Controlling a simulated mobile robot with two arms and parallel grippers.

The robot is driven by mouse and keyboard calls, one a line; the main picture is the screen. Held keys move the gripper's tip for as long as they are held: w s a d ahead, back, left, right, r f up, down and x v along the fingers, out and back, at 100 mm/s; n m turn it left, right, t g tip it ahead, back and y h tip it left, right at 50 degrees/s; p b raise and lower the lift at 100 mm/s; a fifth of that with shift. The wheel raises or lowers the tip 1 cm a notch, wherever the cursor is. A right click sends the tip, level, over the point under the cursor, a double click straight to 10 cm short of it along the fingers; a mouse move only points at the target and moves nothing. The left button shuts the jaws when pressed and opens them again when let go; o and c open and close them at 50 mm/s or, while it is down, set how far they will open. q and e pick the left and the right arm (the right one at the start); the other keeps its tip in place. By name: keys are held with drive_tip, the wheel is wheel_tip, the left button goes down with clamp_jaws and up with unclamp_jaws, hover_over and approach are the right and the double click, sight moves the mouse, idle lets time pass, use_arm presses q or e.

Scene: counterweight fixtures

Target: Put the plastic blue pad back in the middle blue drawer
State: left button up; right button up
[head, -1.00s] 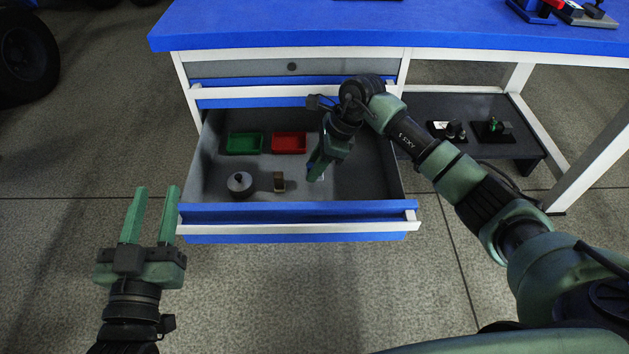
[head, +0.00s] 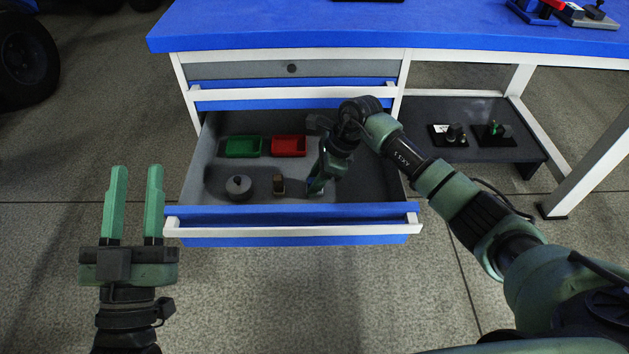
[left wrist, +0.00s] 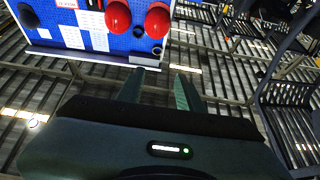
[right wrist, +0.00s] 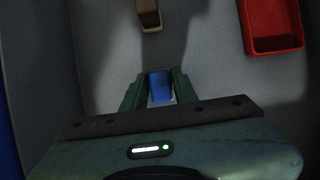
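A blue drawer (head: 290,212) of the workbench is pulled open, below a closed blue-fronted one. My right gripper (head: 316,188) is inside it, pointing down near the front, right of the middle. In the right wrist view the blue pad (right wrist: 160,85) sits between its two green fingers, which appear closed on the pad's sides. The pad is low, close to the drawer floor; whether it touches the floor I cannot tell. My left gripper (head: 134,205) is open and empty, left of the drawer and in front of it. It also shows in the left wrist view (left wrist: 163,90).
In the drawer are a green tray (head: 244,146), a red tray (head: 289,145), a round grey weight (head: 238,187) and a small brown block (head: 279,186) left of my right gripper. The drawer's right side is free. A dark shelf (head: 470,155) stands right of it.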

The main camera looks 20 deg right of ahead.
drive_tip(key=o, duration=0.4)
drive_tip(key=shift+c, duration=0.2)
